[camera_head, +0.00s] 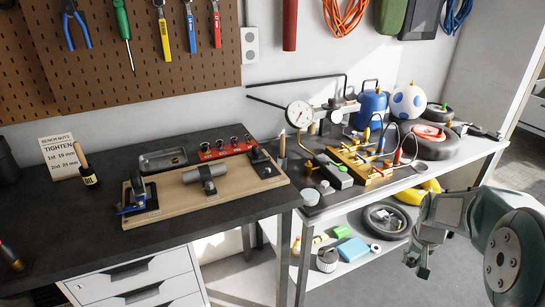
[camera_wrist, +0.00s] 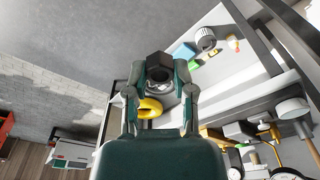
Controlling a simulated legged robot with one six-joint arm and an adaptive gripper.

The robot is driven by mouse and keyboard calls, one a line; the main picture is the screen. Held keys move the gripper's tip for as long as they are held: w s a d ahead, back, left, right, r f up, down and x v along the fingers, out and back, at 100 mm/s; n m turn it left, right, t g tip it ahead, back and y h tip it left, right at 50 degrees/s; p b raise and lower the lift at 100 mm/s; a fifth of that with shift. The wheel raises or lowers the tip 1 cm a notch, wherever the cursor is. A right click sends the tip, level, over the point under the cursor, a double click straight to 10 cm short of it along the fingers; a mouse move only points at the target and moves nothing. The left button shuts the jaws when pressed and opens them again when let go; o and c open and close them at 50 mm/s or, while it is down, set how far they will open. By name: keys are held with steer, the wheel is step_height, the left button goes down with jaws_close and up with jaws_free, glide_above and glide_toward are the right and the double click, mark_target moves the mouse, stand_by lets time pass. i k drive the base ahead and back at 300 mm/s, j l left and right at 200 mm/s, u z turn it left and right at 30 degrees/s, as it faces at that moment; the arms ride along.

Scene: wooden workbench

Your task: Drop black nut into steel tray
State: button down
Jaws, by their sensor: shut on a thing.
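The black nut (camera_wrist: 160,64) is a dark hexagonal ring, held between the two fingertips of my gripper (camera_wrist: 160,72) in the wrist view. In the head view my gripper (camera_head: 422,262) is at the lower right, in front of the lower shelf and well away from the steel tray; I cannot make out the nut there. The steel tray (camera_head: 149,161) is a small shallow grey tray on the dark bench top at the left, behind the wooden board. Its inside is partly in shadow.
A wooden board (camera_head: 226,194) with a clamped grey cylinder stands in front of the tray. A right-hand bench carries a dial gauge (camera_head: 299,114) and a blue tank (camera_head: 370,106).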

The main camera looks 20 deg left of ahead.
mark_target(169, 161)
steer(key=k+u, duration=0.15)
steer(key=u, duration=0.25)
steer(key=k+j+u, duration=0.1)
steer(key=u, duration=0.3)
